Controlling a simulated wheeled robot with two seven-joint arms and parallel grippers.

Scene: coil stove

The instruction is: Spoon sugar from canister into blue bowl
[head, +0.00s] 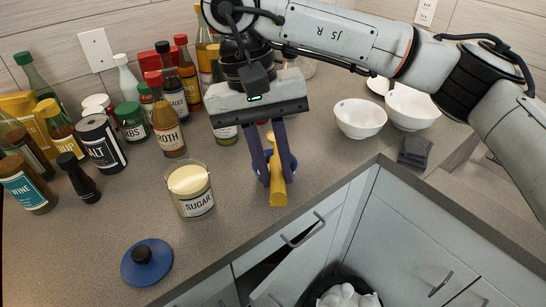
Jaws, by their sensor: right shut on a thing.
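The sugar canister (198,204), labelled SUGAR, stands with its lid off and pale contents near the rim. Its round blue lid (159,268) with a black knob lies on the counter in front. The blue bowl (291,165) is on the counter right of the canister, mostly hidden by my right gripper (276,177). That gripper points down over the bowl and is shut on a yellow spoon (278,192), whose handle shows between the fingers. The spoon's scooping end is not clear, so I cannot tell whether it carries sugar. My left gripper is out of view.
Bottles and jars, including a salt container (102,146) and a broth bottle (168,131), crowd the back left. White bowls (359,120) and a dark item (414,152) stand right. A drawer (300,235) is partly open below the counter edge. The counter around the lid is clear.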

